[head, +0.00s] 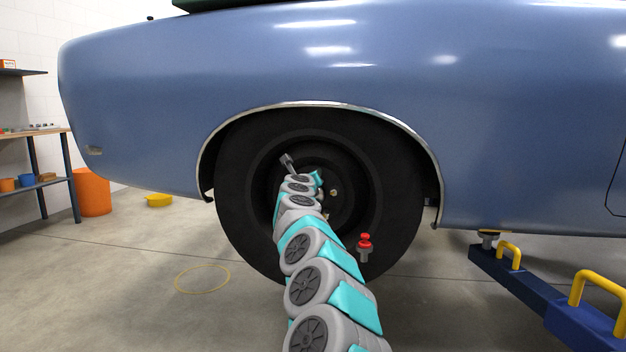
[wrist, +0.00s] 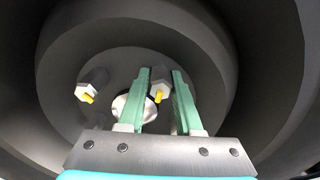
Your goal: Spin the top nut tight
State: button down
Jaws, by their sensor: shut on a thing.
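The wheel (head: 235,180) sits in the arch of a blue car, with a dark recessed rim. In the wrist view, the top nut (wrist: 160,86), pale with a yellow stud tip, is between the green fingers of my gripper (wrist: 161,76). The gripper is shut on it. Another pale nut (wrist: 86,92) with a yellow tip sits to the left, apart from the fingers. A bright round hub centre (wrist: 136,108) shows partly behind the left finger. In the head view my gripper (head: 317,180) reaches into the upper rim; the arm hides part of the wheel.
The blue car body (head: 330,65) overhangs the wheel. A red-topped grey piece (head: 365,243) shows in front of the tyre at lower right. A blue lift arm (head: 530,285) with yellow handles is at right.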

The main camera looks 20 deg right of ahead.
jog(key=m, duration=0.3)
jog(key=shift+f, duration=0.15)
jog(key=shift+m+b, duration=0.3)
jog(key=shift+m, duration=0.2)
jog(key=c, duration=0.6)
grip_release()
jog(key=shift+a, duration=0.1)
jog(key=b+v, duration=0.6)
jog(key=v, duration=0.1)
jog(key=shift+s+a, duration=0.15)
jog(key=shift+s, duration=0.15)
